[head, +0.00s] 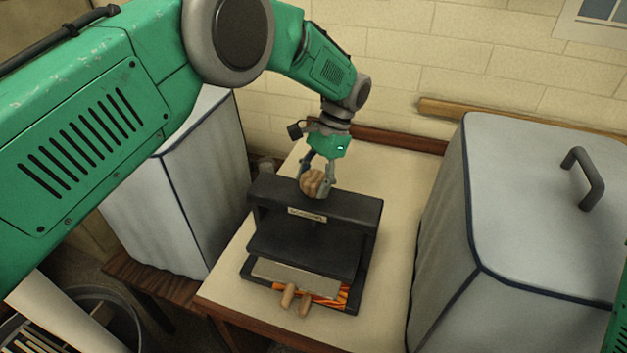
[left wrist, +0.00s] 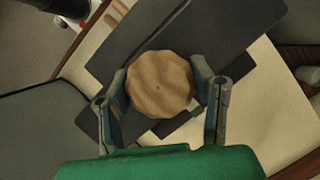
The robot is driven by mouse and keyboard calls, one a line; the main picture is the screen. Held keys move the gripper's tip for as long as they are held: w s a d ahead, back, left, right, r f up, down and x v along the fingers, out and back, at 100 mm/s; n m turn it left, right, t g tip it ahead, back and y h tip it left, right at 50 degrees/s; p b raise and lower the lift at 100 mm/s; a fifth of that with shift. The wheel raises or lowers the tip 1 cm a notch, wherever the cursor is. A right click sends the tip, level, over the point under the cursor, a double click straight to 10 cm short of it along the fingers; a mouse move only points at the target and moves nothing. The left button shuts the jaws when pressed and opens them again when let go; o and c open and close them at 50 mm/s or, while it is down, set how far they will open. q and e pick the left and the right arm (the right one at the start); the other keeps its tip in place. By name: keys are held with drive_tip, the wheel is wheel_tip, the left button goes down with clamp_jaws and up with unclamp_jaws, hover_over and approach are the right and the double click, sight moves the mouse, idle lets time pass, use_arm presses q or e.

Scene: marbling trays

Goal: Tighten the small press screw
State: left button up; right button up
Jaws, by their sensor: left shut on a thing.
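The small black press (head: 315,206) stands on the cream tabletop in the head view. Its wooden screw knob (head: 313,183) sits above the top bar. The knob also shows in the left wrist view (left wrist: 160,84) as a round, scalloped wooden disc. My left gripper (head: 318,186) comes down from above and is shut on the knob, one finger on each side. In the left wrist view its fingers (left wrist: 160,92) touch or nearly touch the knob's edges. The screw shaft below the bar is hidden in shadow. Only a sliver of my right arm shows at the far right; its gripper is out of view.
Two wooden handles (head: 296,300) and a board over orange-patterned paper (head: 328,295) lie at the press's front. A grey covered box with a handle (head: 545,200) stands close on the right, another covered box (head: 185,195) on the left. Bare tabletop (head: 395,190) lies right of the press.

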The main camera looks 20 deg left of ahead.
use_arm(q)
drive_tip(key=shift+w+r, duration=0.2)
drive_tip(key=shift+w, duration=0.05)
drive_tip(key=o, duration=1.2)
drive_tip(key=shift+d+f, duration=0.1)
drive_tip(key=shift+f, duration=0.1)
drive_tip(key=v, duration=1.2)
drive_tip(key=shift+w, duration=0.15)
